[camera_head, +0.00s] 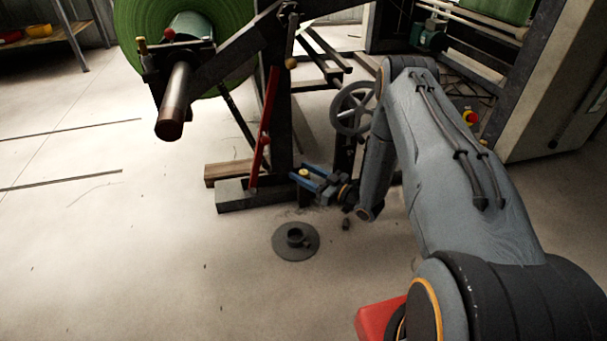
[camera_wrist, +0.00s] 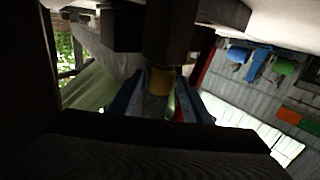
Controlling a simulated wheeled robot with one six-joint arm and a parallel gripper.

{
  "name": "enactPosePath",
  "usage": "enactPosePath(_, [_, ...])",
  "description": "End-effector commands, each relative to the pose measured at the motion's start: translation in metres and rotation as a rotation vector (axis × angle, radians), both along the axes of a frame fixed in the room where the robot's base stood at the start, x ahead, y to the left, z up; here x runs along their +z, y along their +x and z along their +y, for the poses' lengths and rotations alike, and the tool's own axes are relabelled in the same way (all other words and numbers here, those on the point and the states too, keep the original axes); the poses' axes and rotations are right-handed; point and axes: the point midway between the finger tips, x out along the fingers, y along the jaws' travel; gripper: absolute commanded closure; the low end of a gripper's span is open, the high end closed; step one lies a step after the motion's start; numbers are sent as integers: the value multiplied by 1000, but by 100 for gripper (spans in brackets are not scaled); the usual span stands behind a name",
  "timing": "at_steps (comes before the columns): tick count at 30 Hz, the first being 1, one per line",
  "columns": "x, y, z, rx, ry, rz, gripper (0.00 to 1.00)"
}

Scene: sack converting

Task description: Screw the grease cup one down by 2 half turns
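A small yellow brass grease cup (camera_head: 304,172) sits low on the machine stand, by the foot of the dark upright. My gripper (camera_head: 304,174) reaches it from the right, with one blue finger on each side of it. In the wrist view the cup (camera_wrist: 162,80) shows as a short brass cylinder against a dark block, between the blue fingers of my gripper (camera_wrist: 162,92). The fingers look spread, with narrow dark gaps beside the cup. Contact is hard to judge in the dim view. Which cup is number one is not marked.
Another brass cup (camera_head: 142,47) sits on the roll's shaft bearing. A red lever (camera_head: 266,122) stands left of my gripper and a handwheel (camera_head: 354,107) above it. A round floor flange (camera_head: 295,251) lies in front. Clear floor extends left.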

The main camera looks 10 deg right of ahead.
Motion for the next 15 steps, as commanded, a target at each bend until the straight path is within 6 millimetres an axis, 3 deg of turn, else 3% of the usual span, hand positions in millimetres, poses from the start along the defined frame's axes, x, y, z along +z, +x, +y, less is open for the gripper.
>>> enactPosePath(1, [0,0,0,0,0,0,64])
enactPosePath(7, [0,0,0,0,0,0,97])
enactPosePath(15, [0,-1,1,-26,1,2,96])
